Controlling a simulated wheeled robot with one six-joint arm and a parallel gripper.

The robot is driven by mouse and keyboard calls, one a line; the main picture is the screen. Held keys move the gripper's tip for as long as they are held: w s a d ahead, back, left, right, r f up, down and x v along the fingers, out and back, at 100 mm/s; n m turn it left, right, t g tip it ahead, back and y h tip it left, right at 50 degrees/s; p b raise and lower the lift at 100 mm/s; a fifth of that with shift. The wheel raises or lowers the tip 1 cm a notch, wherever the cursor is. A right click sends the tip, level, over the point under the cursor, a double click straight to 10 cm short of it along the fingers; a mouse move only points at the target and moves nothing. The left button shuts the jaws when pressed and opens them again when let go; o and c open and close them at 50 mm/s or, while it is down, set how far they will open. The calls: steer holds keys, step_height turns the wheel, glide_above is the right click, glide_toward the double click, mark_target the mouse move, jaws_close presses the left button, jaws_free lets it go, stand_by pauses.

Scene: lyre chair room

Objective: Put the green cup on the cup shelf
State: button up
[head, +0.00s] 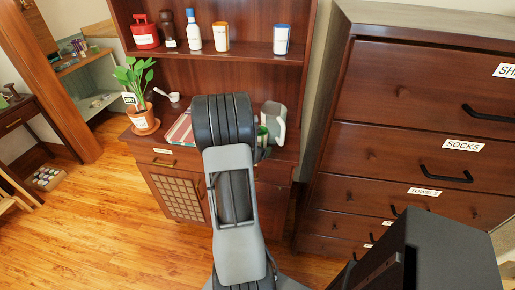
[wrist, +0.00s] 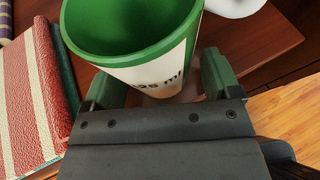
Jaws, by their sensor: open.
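The green cup (wrist: 130,30), green inside with a pale printed outer wall, fills the upper middle of the wrist view. My gripper (wrist: 160,84) is open, with a green finger on each side of the cup; I cannot tell whether they touch it. In the head view my arm hides the gripper and most of the cup's spot; a small green patch shows beside the arm, too small to tell. The shelf (head: 250,48) above the cabinet holds an orange-rimmed cup (head: 221,38) and a blue-rimmed cup (head: 282,40).
A grey-white jug (head: 273,118) stands right of my arm on the cabinet top. A potted plant (head: 142,118) stands further left. A bottle (head: 193,32) and red canister (head: 144,32) share the shelf; a drawer chest (head: 400,150) stands right.

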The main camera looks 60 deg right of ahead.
steer(key=shift+r, duration=0.1)
steer(key=shift+r+p, duration=0.25)
steer(key=shift+p, duration=0.15)
steer(key=w+a+r+m+y, duration=0.1)
steer(key=a+r+m+y, duration=0.1)
steer(key=a, duration=0.9)
steer(key=w+a+r+m+t+y, duration=0.1)
steer(key=a+r+m+y, duration=0.2)
steer(key=a+m, duration=0.4)
steer(key=w+a+r+m+t+y, duration=0.1)
steer(key=a+r+m+y, duration=0.2)
steer(key=a, duration=1.3)
steer(key=shift+a+r+m+y, duration=0.15)
steer(key=shift+m+y, duration=0.35)
steer(key=shift+m, duration=0.5)
steer(key=shift+o, duration=0.8)
steer(key=a+r+m+t+y, duration=0.2)
steer(key=a+m+y, duration=0.1)
steer(key=a, duration=0.7)
steer(key=shift+w+a+r+t+y, duration=0.2)
steer(key=shift+r+t+y, duration=0.1)
steer(key=shift+y, duration=0.5)
steer(key=shift+w, duration=0.1)
